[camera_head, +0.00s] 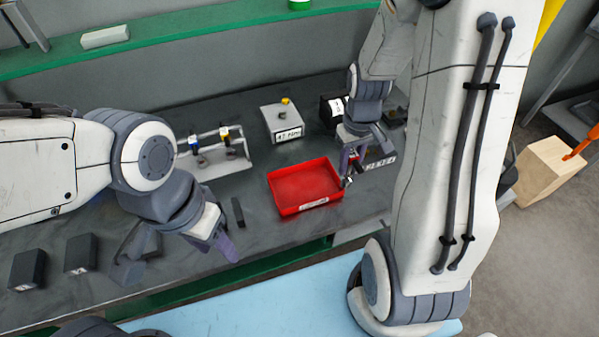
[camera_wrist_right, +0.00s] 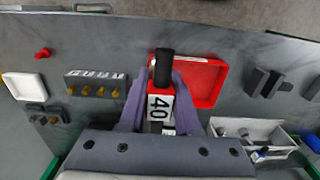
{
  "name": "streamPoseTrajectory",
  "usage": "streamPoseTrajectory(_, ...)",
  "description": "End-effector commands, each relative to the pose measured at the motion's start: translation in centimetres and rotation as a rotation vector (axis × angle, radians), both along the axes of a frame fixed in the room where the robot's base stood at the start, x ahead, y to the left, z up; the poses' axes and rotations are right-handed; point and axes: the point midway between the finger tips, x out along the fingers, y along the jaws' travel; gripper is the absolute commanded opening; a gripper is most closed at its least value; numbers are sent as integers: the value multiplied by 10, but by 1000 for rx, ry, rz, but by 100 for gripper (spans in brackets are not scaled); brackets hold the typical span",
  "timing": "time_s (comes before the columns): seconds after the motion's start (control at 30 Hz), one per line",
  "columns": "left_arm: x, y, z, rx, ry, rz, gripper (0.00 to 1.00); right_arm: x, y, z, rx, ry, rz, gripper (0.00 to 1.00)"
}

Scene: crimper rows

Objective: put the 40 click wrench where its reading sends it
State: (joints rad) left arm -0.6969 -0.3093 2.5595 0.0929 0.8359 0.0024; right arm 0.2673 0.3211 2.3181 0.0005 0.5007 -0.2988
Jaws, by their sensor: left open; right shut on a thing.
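The 40 click wrench (camera_wrist_right: 161,105) is held in my right gripper (camera_wrist_right: 161,92). In the right wrist view it shows a black end, a red body and a white label reading 40. In the head view my right gripper (camera_head: 353,160) is beside the right edge of the red tray (camera_head: 303,183), partly hiding the wrench. The tray has a white label on its front and looks empty. A grey tester box (camera_head: 273,115) behind it has a display that seems to read 47 Nm. My left gripper (camera_head: 178,257) is open and empty at the front left of the bench.
A pale rack (camera_head: 222,167) with tools stands left of the tester. Dark blocks (camera_head: 28,270) stand at the bench's left. A black labelled box (camera_head: 328,112) stands behind my right gripper.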

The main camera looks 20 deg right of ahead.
Motion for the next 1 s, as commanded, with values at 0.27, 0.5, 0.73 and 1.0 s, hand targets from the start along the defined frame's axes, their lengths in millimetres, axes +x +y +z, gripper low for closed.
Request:
streamPoseTrajectory(0.27,0,0,17,0,0,1,50,32,31,-23,1,7,10,0)
streamPoseTrajectory(0.5,0,0,33,0,0,-2,50,70,67,-54,1,4,8,0)
streamPoseTrajectory(0.73,0,0,38,0,0,-3,50,84,78,-67,0,1,4,0)
streamPoseTrajectory(1.0,0,0,53,0,-1,-6,50,84,78,-98,0,4,3,0)
